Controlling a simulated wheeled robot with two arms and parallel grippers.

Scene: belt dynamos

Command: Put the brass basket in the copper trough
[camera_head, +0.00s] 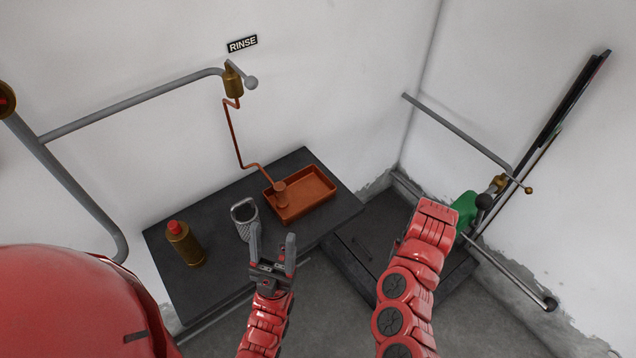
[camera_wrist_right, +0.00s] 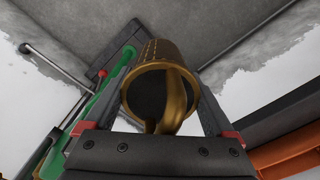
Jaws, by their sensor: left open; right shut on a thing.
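The brass basket (camera_wrist_right: 150,62) is between the fingers of my right gripper (camera_wrist_right: 160,85) in the right wrist view, its dark open mouth facing the camera. My right gripper is shut on it. In the head view, my right arm hides that gripper and the basket. The copper trough (camera_head: 318,205) is a shallow orange-brown tray on the dark bench, left of my right arm, with a small copper cup-shaped part at its left side. My left gripper (camera_head: 273,243) is open and empty, in front of the bench and below the trough in the picture.
A copper pipe (camera_head: 234,135) runs down to the trough. A green machine (camera_head: 465,208) with levers stands at the right. Wall rails flank the corner.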

